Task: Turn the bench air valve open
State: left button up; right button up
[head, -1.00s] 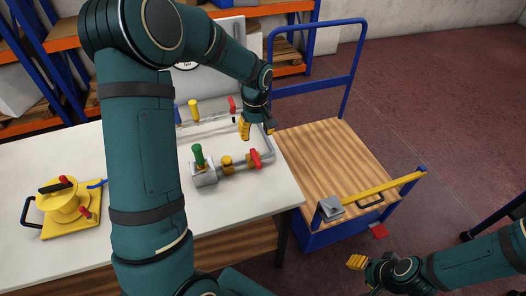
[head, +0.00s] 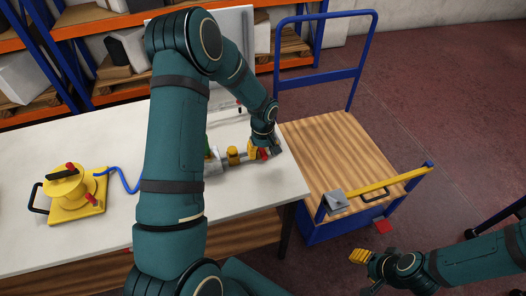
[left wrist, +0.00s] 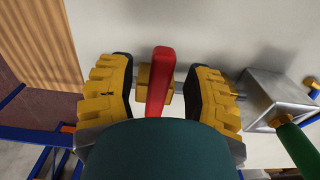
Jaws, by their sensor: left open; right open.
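The air valve's red handle (head: 264,154) is mostly hidden behind my left gripper (head: 262,149) in the head view. In the left wrist view, the red handle (left wrist: 161,70) stands between the two yellow finger pads of my left gripper (left wrist: 159,85). The fingers are open, with a gap visible on each side of the handle. The brass valve body (left wrist: 146,88) shows behind the handle. My right gripper (head: 366,258) is open and empty, low at the right, away from the bench.
The white bench (head: 245,195) carries a yellow vacuum device (head: 70,190) with a blue hose (head: 125,182). A metal block (left wrist: 268,92) with a green handle (left wrist: 298,148) is beside the valve. A blue cart (head: 340,160) stands right of the bench.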

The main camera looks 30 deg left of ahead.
pick_arm(q)
grip_shut()
dwell(0.4)
